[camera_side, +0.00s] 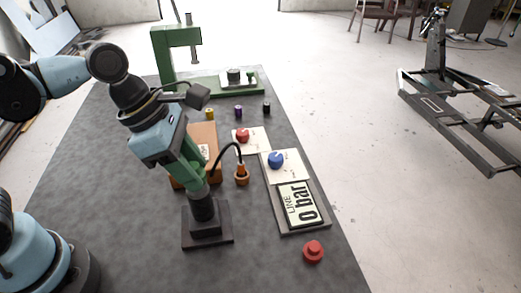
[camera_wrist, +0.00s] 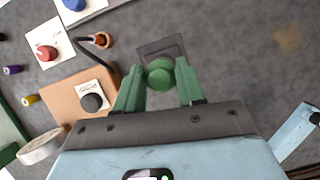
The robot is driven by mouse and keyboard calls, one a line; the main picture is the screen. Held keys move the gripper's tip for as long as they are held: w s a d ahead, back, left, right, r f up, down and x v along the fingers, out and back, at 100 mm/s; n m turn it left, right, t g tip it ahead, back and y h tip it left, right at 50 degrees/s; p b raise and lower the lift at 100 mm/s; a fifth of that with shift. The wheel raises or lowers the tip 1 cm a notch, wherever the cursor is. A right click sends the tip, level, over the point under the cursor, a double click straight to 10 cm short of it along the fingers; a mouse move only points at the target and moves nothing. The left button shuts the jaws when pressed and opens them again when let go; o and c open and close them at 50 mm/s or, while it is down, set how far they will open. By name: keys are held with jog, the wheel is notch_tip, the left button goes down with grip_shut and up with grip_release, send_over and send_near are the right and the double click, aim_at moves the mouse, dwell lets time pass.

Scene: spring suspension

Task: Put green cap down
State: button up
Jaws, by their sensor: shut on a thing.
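My gripper (camera_wrist: 160,80) is shut on the green cap (camera_wrist: 159,74), which sits between its two green fingers in the wrist view. In the side view my gripper (camera_side: 202,186) points down over a dark stand with a square base (camera_side: 207,238). A dark cylinder (camera_side: 203,208) shows between the fingers and the base. The stand's square plate (camera_wrist: 150,48) shows just beyond the cap in the wrist view. The cap is not clearly visible from the side, and I cannot tell whether it touches the stand.
An orange box (camera_side: 203,138) stands behind my gripper, with a cable ending in an orange fitting (camera_side: 242,176). Red (camera_side: 242,135) and blue (camera_side: 276,160) knobs and a "0 bar" display (camera_side: 299,204) are to the right. A red button (camera_side: 313,252) lies front right. A green press (camera_side: 176,60) stands behind.

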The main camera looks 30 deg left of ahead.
jog(key=shift+f, duration=0.1)
jog(key=o, duration=1)
jog(key=v, duration=1.2)
jog(key=w+a+f+m+t+y, duration=0.1)
jog(key=w+a+f+m, duration=0.1)
jog(key=m, duration=0.6)
jog(key=w+a+f+m+t+y, duration=0.1)
jog(key=a+f+m, duration=0.3)
jog(key=m, duration=0.4)
jog(key=w+a+f+m+t+y, duration=0.1)
jog(key=w+a+f+m+t, duration=0.1)
jog(key=f+m, duration=0.3)
jog(key=shift+w+a+m+y, duration=0.2)
jog(key=shift+a+m, duration=0.15)
jog(key=shift+m, duration=0.7)
jog(key=shift+w+a+m+y, duration=0.2)
jog(key=shift+a+m, duration=0.1)
jog(key=shift+m, duration=0.75)
